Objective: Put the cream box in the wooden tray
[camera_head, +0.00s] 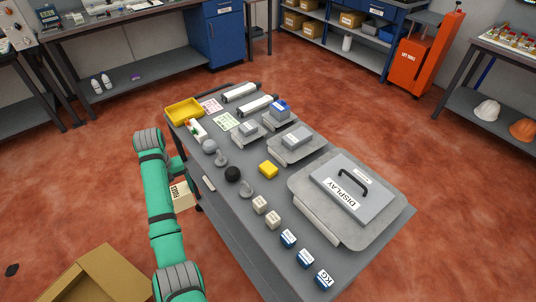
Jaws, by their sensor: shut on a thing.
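The cream box (181,196) has dark lettering on its face and hangs beside the left edge of the grey table, clear of the floor. My gripper (179,181) is shut on its upper part; the fingers are small and partly hidden by my green arm.
Red floor left of my arm is mostly clear.

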